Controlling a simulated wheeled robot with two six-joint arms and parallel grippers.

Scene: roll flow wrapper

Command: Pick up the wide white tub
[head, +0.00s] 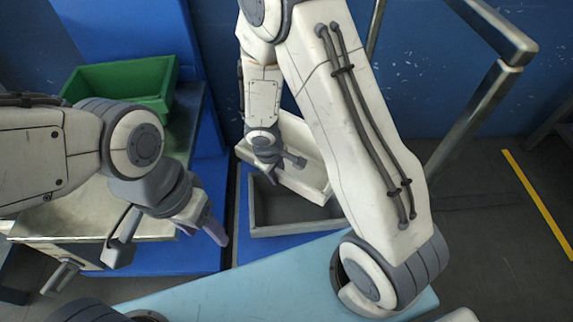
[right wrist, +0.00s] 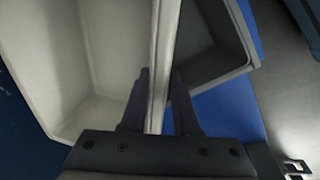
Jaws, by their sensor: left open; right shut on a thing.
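The wide white tub (head: 308,150) is at the centre of the head view, partly hidden behind my right arm. My right gripper (head: 283,168) is at its front wall. In the right wrist view, the two dark fingers (right wrist: 158,108) stand on either side of the tub's wall, shut on it; the white tub's empty inside (right wrist: 105,60) shows to the left. My left gripper (head: 170,238) is open and empty, with its fingers spread, over the left side, well away from the tub.
A grey bin (head: 262,208) stands in front of the white tub; it also shows in the right wrist view (right wrist: 208,75). A green crate (head: 122,82) stands at the back left. A metal table surface (head: 85,215) lies below my left arm. A metal frame (head: 475,105) stands at the right.

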